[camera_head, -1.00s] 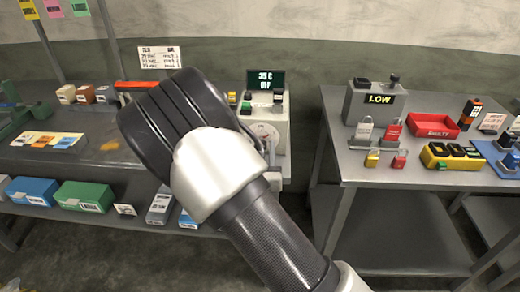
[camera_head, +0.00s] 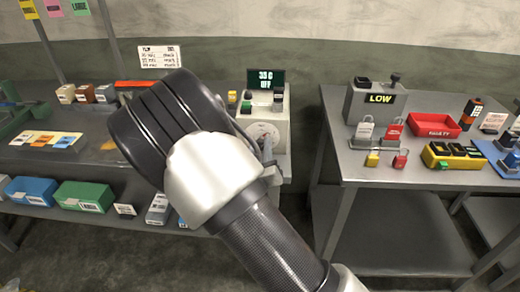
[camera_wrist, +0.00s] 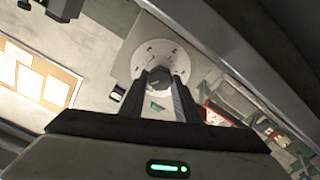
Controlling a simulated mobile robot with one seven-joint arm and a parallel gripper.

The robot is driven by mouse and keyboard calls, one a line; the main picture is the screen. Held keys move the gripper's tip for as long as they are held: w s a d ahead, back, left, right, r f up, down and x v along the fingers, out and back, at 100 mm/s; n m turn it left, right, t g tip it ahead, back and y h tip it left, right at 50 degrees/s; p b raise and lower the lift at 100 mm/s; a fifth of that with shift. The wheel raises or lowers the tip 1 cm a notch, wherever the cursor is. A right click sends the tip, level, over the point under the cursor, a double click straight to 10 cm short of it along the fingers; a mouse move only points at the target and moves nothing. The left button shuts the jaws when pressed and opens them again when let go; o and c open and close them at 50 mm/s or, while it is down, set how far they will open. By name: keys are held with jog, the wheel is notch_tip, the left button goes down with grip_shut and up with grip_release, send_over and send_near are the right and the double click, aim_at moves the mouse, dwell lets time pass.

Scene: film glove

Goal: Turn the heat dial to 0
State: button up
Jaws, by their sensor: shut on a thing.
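The heat dial shows in the wrist view as a grey knob (camera_wrist: 159,63) on a round white face with dark marks (camera_wrist: 147,48). In the head view its face (camera_head: 265,131) is on the front of a pale machine (camera_head: 282,128), partly covered by my arm. My gripper (camera_wrist: 161,76) is shut on the knob, one finger on each side. In the head view the gripper is mostly hidden behind my wrist. A dark display (camera_head: 265,79) on top of the machine shows a temperature and "OFF". The dial's pointer and setting are too small to read.
Green and dark buttons (camera_head: 246,106) sit on the machine's top. The left bench holds small boxes and coloured cards (camera_head: 45,140). The right table carries a grey box marked LOW (camera_head: 360,115), padlocks, a red tray (camera_head: 432,124) and a yellow device (camera_head: 452,155). A floor gap separates them.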

jog(key=n, duration=0.3)
jog(key=shift+a+f+n, duration=0.1)
jog(key=shift+n, duration=0.3)
jog(key=shift+n+p, duration=0.35)
jog(key=shift+n, duration=1.45)
jog(key=shift+f, duration=0.1)
jog(key=o, duration=1)
jog(key=shift+o, duration=0.2)
jog(key=s+p, duration=0.3)
jog(key=s, duration=1.4)
jog(key=shift+s+a, duration=0.25)
jog(key=shift+a, duration=0.05)
